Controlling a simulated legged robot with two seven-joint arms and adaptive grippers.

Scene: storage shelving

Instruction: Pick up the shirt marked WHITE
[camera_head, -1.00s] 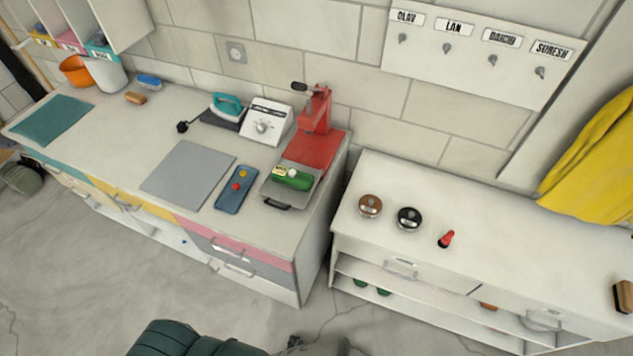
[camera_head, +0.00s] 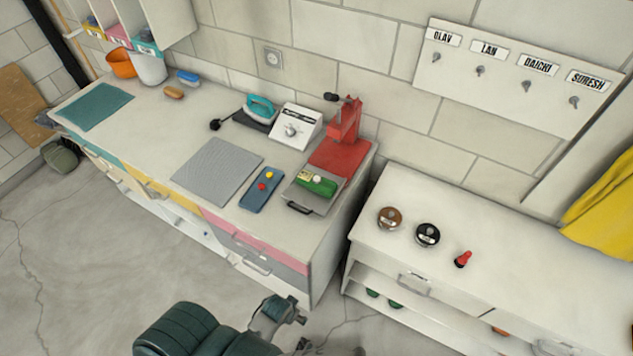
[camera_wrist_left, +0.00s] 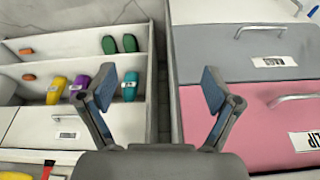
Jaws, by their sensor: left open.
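I see no shirt marked WHITE in either view. My left gripper (camera_wrist_left: 158,88) is open and empty in the wrist view, its two fingers apart with nothing between them. In the head view my dark green left arm (camera_head: 190,330) is at the bottom, in front of the counter and above the floor. The wrist view shows a pink drawer (camera_wrist_left: 265,125) and a grey drawer (camera_wrist_left: 230,55) with handles and labels, appearing upside down. The drawers look shut. My right gripper is not in view.
The long counter (camera_head: 150,130) holds a grey mat (camera_head: 217,172), an iron (camera_head: 261,108) and a red press (camera_head: 344,135). A white cabinet (camera_head: 480,225) stands right of it, with shoes on its shelves. A yellow cloth (camera_head: 605,205) hangs at the right.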

